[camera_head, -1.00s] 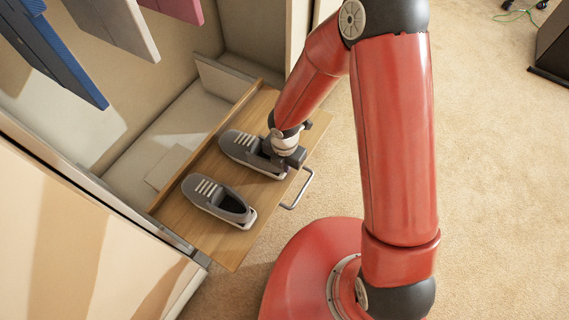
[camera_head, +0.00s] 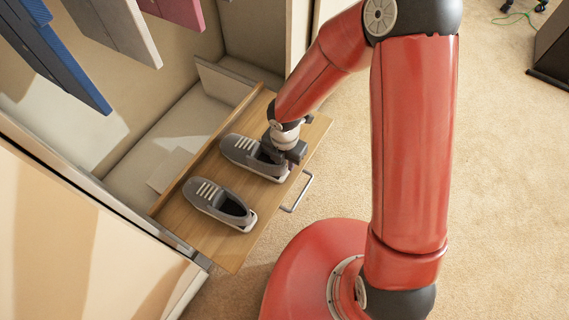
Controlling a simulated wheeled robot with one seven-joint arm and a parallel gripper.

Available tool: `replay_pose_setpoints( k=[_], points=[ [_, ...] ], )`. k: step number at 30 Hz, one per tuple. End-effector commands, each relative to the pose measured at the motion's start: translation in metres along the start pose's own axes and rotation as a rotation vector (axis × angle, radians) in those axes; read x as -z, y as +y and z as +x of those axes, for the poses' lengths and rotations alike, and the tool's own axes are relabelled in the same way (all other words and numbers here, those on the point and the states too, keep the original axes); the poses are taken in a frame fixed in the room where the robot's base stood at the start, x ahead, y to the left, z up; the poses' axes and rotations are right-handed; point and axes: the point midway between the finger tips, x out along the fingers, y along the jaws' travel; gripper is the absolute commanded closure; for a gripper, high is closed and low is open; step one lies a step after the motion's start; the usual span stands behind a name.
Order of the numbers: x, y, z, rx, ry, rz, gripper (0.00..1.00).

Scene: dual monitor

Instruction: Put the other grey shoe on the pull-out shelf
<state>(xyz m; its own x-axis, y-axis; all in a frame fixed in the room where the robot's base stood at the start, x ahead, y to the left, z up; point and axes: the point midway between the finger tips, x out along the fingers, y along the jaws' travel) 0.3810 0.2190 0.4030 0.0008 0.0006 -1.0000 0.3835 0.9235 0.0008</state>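Two grey shoes with pale laces lie side by side on the wooden pull-out shelf (camera_head: 238,246). The nearer shoe (camera_head: 204,194) lies by itself, apart from my gripper. The farther shoe (camera_head: 238,148) has its toe toward the closet and its heel toward the shelf's handle. My gripper (camera_head: 280,160) points down at the heel and opening of the farther shoe. The fingers are small, dark and partly hidden against the shoe, so I cannot tell whether they are open or touching it.
The shelf has a metal handle (camera_head: 298,192) on its front edge. Blue, grey and pink hanging items (camera_head: 75,65) are at the upper left. A cream panel (camera_head: 85,235) stands at the lower left. The carpet (camera_head: 510,190) on the right is mostly clear.

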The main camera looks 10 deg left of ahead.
Motion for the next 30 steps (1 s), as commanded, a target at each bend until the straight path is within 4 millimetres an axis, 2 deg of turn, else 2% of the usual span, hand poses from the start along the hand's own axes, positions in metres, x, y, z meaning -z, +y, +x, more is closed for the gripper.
replay_pose_setpoints(
  k=[1,3,9,13,21,23,26,30],
  points=[
    [-0.002,0.000,-0.016,-0.004,-0.003,0.002,0.70],
    [-0.002,0.000,-0.030,-0.004,-0.003,0.003,0.70],
    [-0.001,0.000,-0.061,-0.002,-0.003,0.002,0.70],
    [-0.001,0.000,-0.072,-0.001,-0.001,0.000,0.70],
    [-0.003,-0.003,-0.079,0.002,-0.009,0.023,0.70],
    [-0.008,-0.009,-0.087,0.004,-0.029,0.083,0.70],
    [-0.025,-0.028,-0.112,0.005,-0.090,0.287,0.70],
    [-0.048,-0.074,-0.167,-0.036,-0.196,0.745,0.70]
  ],
)
